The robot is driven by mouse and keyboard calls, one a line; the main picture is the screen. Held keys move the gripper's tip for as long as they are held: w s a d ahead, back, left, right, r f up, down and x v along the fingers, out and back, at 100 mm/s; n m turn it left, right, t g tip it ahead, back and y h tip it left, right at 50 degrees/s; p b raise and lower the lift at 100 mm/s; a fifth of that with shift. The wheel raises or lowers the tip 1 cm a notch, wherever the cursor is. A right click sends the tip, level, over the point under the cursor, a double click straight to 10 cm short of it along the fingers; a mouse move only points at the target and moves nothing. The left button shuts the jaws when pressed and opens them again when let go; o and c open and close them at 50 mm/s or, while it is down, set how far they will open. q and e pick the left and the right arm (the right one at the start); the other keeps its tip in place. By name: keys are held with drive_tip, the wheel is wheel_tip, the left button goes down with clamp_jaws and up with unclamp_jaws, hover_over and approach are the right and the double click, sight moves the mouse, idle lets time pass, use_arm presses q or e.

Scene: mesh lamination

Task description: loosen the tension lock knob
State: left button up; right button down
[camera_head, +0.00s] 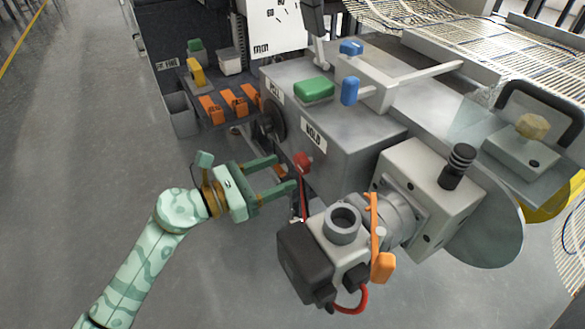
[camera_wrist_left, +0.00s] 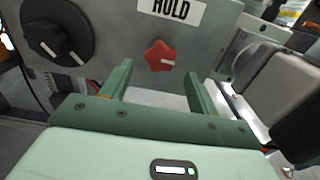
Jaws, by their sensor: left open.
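A red star-shaped knob (camera_head: 302,162) sits on the front face of the grey machine box, below the HOLD label; it looks like the tension lock knob. In the left wrist view the same red knob (camera_wrist_left: 160,56) has a pale mark and shows between the finger tips. My left gripper (camera_head: 284,173) is open, its two green fingers pointing at the knob. In the left wrist view the open gripper (camera_wrist_left: 157,75) appears short of the knob, with nothing between its fingers. My right gripper is not in view.
A black round dial (camera_head: 270,120) is on the same face, left of the red knob. A grey and black motor-like unit (camera_head: 325,250) with an orange lever (camera_head: 382,267) stands right of my gripper. A green button (camera_head: 314,88) tops the box. Open floor lies left.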

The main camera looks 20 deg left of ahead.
sight(298, 165)
use_arm(q)
drive_tip(key=x, duration=0.4)
drive_tip(key=shift+b, duration=0.3)
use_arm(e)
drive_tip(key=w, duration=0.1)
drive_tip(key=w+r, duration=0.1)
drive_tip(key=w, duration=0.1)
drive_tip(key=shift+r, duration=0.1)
use_arm(q)
drive_tip(key=c, duration=1)
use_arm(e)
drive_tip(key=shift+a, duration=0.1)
